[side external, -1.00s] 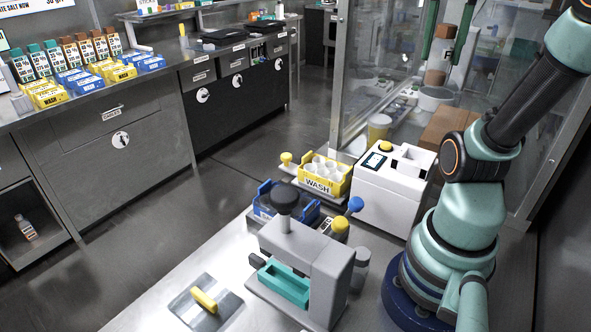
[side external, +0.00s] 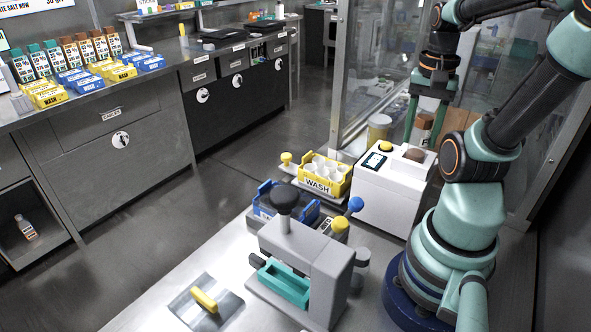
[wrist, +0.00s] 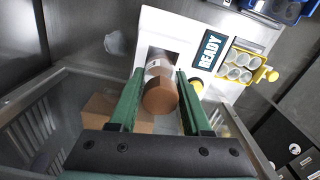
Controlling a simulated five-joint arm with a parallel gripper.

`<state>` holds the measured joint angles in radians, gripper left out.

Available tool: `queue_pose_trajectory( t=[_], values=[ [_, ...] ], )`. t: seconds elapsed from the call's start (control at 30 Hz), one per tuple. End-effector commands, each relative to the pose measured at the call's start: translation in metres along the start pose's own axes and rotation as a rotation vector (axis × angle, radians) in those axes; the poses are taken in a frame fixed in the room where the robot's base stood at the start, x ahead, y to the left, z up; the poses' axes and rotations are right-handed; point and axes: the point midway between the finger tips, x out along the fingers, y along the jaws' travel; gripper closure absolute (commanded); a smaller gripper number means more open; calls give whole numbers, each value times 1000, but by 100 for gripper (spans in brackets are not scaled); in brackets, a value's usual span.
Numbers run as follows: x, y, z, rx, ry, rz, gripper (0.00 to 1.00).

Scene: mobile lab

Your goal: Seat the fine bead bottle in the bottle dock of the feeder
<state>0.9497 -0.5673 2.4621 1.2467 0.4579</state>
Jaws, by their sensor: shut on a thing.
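My gripper (side external: 424,130) is shut on the fine bead bottle (side external: 423,122), with a green finger on each side. The bottle is brown with a white label and stands roughly upright. The feeder's display (wrist: 209,49) reads READY.
A yellow WASH rack (side external: 322,179) with white cups stands left of the feeder. A blue rack (side external: 265,203) and a grey press (side external: 310,262) with a teal tray are in front. A glass-walled enclosure (side external: 375,60) and a beige-lidded jar (side external: 379,127) stand behind.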

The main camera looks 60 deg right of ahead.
Motion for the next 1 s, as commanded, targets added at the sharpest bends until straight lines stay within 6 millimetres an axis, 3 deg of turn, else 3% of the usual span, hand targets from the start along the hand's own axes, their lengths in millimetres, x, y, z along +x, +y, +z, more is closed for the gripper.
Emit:
queue_pose_trajectory(
  t=[0.43,0.47,0.53,0.87,1.0],
  values=[
    [8,0,0,0,0,0,100],
    [9,0,0,0,0,0,48],
    [8,0,0,0,0,0,22],
    [7,0,0,0,1,0,22],
    [-3,0,-1,0,3,-2,22]
  ],
)
